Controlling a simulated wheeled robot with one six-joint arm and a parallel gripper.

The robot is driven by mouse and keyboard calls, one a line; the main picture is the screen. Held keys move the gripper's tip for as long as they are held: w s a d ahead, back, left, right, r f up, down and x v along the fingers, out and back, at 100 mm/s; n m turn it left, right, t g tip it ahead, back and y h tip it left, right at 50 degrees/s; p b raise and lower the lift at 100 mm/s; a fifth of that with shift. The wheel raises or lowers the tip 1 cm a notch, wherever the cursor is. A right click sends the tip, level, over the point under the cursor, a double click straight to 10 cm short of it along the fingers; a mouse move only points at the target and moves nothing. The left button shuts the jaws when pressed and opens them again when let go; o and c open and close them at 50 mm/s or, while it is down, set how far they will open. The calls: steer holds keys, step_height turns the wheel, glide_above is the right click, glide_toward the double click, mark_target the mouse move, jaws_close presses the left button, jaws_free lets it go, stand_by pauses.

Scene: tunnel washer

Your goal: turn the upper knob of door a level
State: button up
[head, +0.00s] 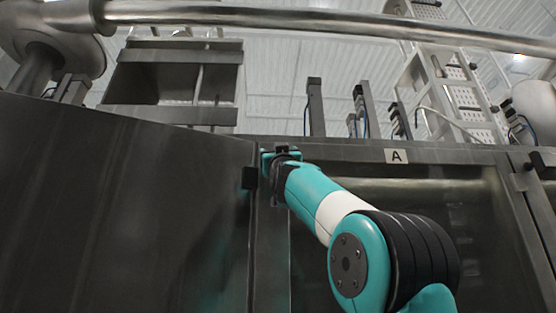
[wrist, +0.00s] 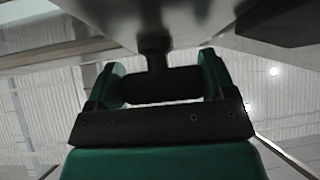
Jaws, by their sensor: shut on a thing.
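Door A (head: 420,210) is a dark steel panel with a recessed face; its label (head: 396,156) sits at the top. My gripper (head: 281,156) is at the door's upper left corner and hides most of the upper knob there. In the wrist view my gripper (wrist: 159,76) has its two teal fingers at either end of the knob (wrist: 160,88), a black bar on a short dark stem. The bar lies crosswise between the fingers, and they are shut on it. The knob's angle relative to the door is hard to tell.
A dark steel panel (head: 120,200) fills the left, with a small black block (head: 249,178) at its right edge. A thick steel pipe (head: 320,20) crosses above. Upright posts (head: 315,105) and a perforated ladder-like frame (head: 455,90) stand behind the top edge.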

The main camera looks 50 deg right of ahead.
steer(key=m+g+h, duration=0.2)
steer(key=shift+r+m, duration=0.1)
steer(key=shift+m, duration=0.2)
steer(key=shift+s+m, duration=0.1)
steer(key=shift+m, duration=0.3)
steer(key=o, duration=0.9)
steer(key=shift+f+b, duration=0.2)
steer(key=shift+b, duration=0.2)
steer(key=shift+a+b+v, duration=0.2)
steer(key=shift+b+v, duration=6)
steer(key=shift+v, duration=2.35)
steer(key=shift+r, duration=0.15)
